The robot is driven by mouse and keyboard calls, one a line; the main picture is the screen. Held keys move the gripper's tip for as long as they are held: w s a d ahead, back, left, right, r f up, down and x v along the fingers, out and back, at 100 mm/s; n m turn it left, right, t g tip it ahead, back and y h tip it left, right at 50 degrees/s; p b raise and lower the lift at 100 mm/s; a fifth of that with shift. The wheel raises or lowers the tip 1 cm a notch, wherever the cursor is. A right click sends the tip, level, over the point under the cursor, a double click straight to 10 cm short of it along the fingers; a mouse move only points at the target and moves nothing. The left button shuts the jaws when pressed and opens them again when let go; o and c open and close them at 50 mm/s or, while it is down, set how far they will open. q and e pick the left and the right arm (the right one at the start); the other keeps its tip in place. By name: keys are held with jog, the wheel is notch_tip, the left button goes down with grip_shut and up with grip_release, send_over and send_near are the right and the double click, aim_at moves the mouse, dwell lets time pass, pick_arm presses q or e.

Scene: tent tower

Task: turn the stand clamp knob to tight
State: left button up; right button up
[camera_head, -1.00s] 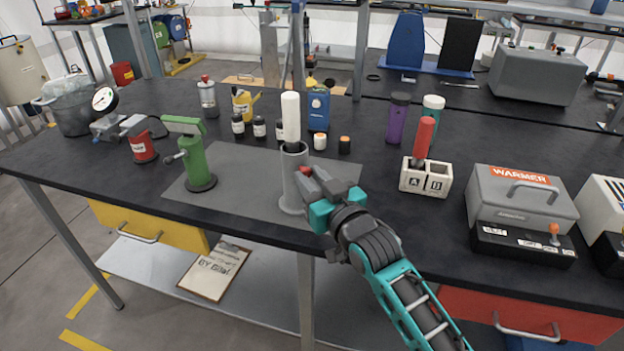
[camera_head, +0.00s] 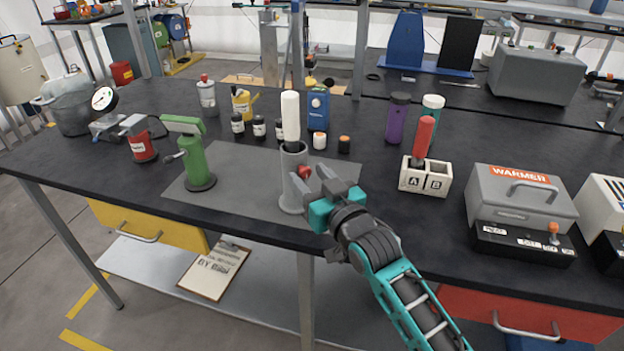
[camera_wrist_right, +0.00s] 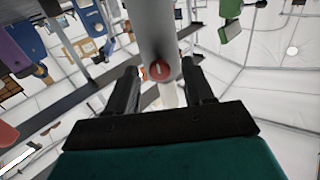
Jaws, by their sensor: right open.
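The stand (camera_head: 291,187) is a grey upright cylinder on the grey mat, with a white rod (camera_head: 290,115) standing in its top. Its red clamp knob (camera_head: 304,171) is on the side of the cylinder near its upper part. My right gripper (camera_head: 309,178) is open at the stand, with its fingers spread apart around the knob's place. In the right wrist view the knob (camera_wrist_right: 159,71) shows face-on with a pale mark on it, between the two fingers and a little beyond them. I see no clear contact with the fingers. My left gripper is out of view.
A green post device (camera_head: 196,165) stands left on the grey mat (camera_head: 240,190). A blue box (camera_head: 318,107) and small bottles are behind the stand. A white A/B block (camera_head: 411,181) and a grey warmer (camera_head: 520,195) are to the right. The mat's front is clear.

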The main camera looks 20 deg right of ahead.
jog(key=shift+s, duration=0.1)
jog(key=s+d, duration=0.2)
jog(key=s, duration=1)
jog(key=shift+s+d+b, duration=0.25)
jog(key=shift+b, duration=0.05)
jog(key=s+f+g, duration=0.3)
jog(key=s+f, duration=0.2)
jog(key=f, duration=0.6)
jog(key=s+a+f+g+h, duration=0.1)
jog(key=s+f+g, duration=0.2)
jog(key=f, duration=0.8)
jog(key=shift+s+f+n+g, duration=0.3)
jog(key=shift+s+g, duration=0.1)
jog(key=shift+s, duration=0.8)
